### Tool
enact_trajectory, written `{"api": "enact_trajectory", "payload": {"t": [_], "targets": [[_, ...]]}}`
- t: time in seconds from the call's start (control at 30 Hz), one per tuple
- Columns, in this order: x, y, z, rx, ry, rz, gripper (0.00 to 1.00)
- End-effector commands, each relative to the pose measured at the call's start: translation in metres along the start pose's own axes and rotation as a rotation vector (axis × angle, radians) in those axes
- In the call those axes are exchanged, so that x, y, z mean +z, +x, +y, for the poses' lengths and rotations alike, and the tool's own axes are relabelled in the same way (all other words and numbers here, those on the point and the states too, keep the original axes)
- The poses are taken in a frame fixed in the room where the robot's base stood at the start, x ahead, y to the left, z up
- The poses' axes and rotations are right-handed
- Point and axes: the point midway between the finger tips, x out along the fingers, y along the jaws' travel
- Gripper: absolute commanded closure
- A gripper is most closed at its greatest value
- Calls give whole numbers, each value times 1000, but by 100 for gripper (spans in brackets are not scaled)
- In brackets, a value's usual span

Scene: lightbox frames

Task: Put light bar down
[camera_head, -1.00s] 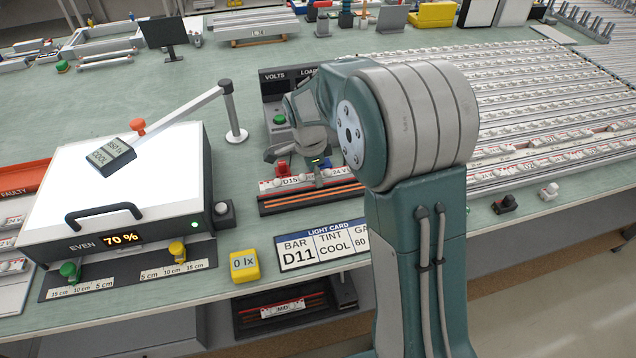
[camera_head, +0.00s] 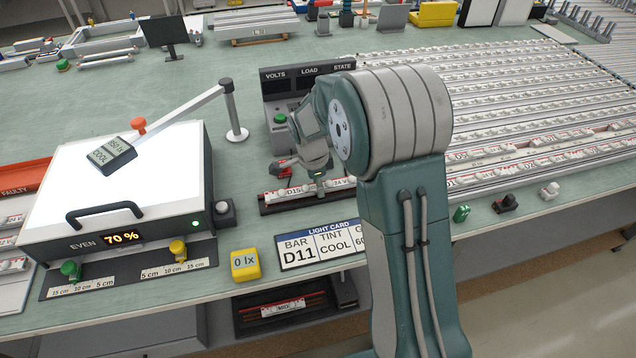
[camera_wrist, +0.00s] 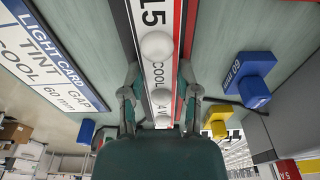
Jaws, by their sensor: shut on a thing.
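A light bar (camera_head: 281,195), white with a red edge and marked D15, lies in or just over a dark tray (camera_head: 265,208) on the bench. Whether it rests fully there I cannot tell. My gripper (camera_head: 318,190) is at the bar's middle, partly hidden by the arm. In the wrist view, the two fingers of my gripper (camera_wrist: 160,108) are on either side of the bar (camera_wrist: 157,75), which shows white domes and COOL. The light card (camera_head: 318,244) in front reads BAR D11, TINT COOL. The bar's right end is hidden behind my arm.
A unit labelled VOLTS, LOAD, STATE (camera_head: 308,75) stands behind the tray. Racks of bars (camera_head: 540,110) fill the right. Blue (camera_wrist: 254,92) and yellow (camera_wrist: 218,118) blocks are near the gripper.

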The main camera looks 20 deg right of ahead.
Motion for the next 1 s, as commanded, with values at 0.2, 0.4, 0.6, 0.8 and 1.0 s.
{"api": "enact_trajectory", "payload": {"t": [0.2, 0.4, 0.6, 0.8, 1.0], "targets": [[0, 3, 0, 1, 0, 0, 45], [0, 3, 0, 0, 0, 0, 24], [0, 3, 0, 0, 0, 0, 24], [-1, -14, -1, -4, -1, 0, 24], [-1, -55, -1, -5, 0, 0, 24]]}}
